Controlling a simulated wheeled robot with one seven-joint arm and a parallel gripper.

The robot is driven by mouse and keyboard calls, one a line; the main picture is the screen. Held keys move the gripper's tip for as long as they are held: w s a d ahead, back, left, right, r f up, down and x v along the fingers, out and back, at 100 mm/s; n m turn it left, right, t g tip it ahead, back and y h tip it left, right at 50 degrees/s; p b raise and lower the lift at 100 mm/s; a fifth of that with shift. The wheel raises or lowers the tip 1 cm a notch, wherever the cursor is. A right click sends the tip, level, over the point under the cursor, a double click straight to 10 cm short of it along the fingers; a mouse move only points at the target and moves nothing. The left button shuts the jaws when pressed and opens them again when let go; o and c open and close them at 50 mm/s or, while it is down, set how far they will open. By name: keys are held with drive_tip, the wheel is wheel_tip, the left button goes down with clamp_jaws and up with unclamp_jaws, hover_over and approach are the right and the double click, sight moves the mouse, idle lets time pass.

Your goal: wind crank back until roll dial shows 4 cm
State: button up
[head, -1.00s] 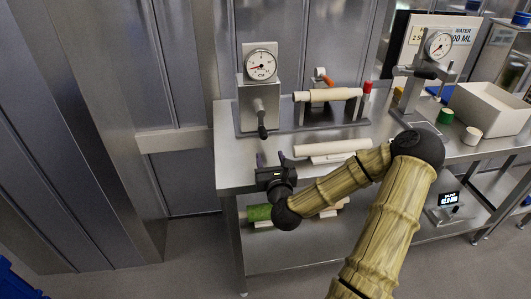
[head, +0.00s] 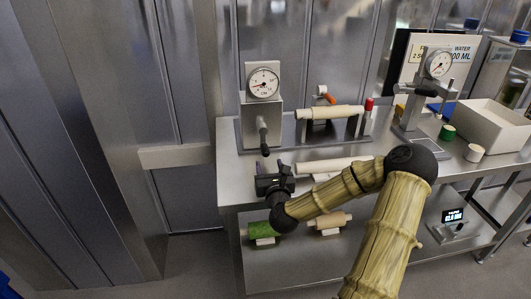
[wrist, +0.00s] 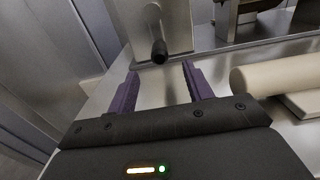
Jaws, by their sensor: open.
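The roll dial (head: 263,84) is a round white gauge on a grey metal post at the left end of the steel table. Its reddish needle points left; the exact reading is too small to tell. The crank (head: 263,132) hangs below the dial, with its black handle pointing down. In the wrist view the crank's black knob (wrist: 159,51) lies just beyond my fingertips, centred between them and apart from them. My gripper (head: 274,167) is at the table's front edge, below the crank handle. Its two purple fingers (wrist: 160,80) are open with nothing between them.
A pale roller (head: 330,112) sits on a stand right of the crank post. A pale dough roll (head: 330,165) lies close to the right of my gripper, also in the wrist view (wrist: 275,76). A second gauge stand (head: 437,64) and a white bin (head: 493,124) are farther right.

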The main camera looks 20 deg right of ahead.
sight(266, 155)
drive_tip(key=shift+x, duration=4.2)
drive_tip(key=shift+c, duration=0.2)
